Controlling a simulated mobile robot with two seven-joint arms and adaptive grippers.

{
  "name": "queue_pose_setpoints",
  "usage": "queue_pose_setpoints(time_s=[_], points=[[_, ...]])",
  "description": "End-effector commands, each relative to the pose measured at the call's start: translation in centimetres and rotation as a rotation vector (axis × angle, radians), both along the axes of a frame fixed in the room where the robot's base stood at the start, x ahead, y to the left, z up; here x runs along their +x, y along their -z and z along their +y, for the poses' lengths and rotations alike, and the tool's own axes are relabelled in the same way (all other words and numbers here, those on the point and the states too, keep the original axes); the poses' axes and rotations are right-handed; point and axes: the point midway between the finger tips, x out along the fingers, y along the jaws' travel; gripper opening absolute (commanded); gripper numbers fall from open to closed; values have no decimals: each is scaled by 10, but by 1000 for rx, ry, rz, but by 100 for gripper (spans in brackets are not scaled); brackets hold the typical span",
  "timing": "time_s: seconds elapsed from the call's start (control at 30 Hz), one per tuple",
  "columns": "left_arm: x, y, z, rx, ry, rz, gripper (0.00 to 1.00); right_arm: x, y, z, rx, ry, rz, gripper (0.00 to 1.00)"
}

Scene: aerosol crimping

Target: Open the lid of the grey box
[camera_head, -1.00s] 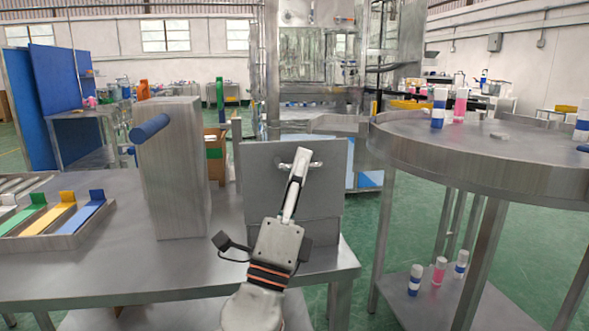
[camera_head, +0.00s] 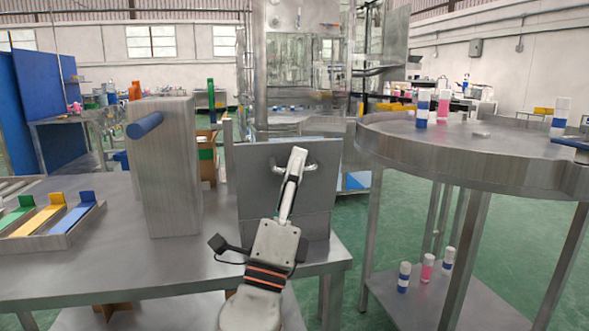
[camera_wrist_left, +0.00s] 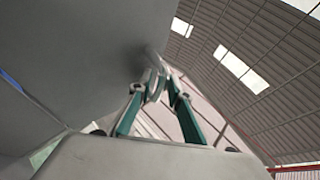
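The grey box's lid (camera_head: 259,192) shows in the head view as an upright flat grey panel at the right end of the table, with a curved metal handle (camera_head: 309,168) on its near face. Behind the panel, the box is mostly hidden. My left gripper (camera_head: 297,158) reaches up in front of the panel, its tips at the handle. In the left wrist view the fingers (camera_wrist_left: 160,82) come together around the handle (camera_wrist_left: 154,60), which stands out from the lid's broad grey face (camera_wrist_left: 70,60). My right gripper is in neither view.
A tall grey block (camera_head: 172,190) with a blue cylinder (camera_head: 145,125) stands left of the panel. A tray (camera_head: 65,238) with coloured strips lies further left. A round metal table (camera_head: 470,165) with several bottles stands close on the right.

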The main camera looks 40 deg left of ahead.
Motion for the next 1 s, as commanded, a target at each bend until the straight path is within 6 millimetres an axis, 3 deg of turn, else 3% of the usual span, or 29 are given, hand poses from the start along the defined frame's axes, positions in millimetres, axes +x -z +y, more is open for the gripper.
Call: queue_pose_setpoints(time_s=[0.47, 1.0], points=[[-6, 8, -2, 2, -1, 3, 26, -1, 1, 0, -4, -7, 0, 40], [-71, 76, -21, 2, 0, 4, 26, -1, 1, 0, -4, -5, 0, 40]])
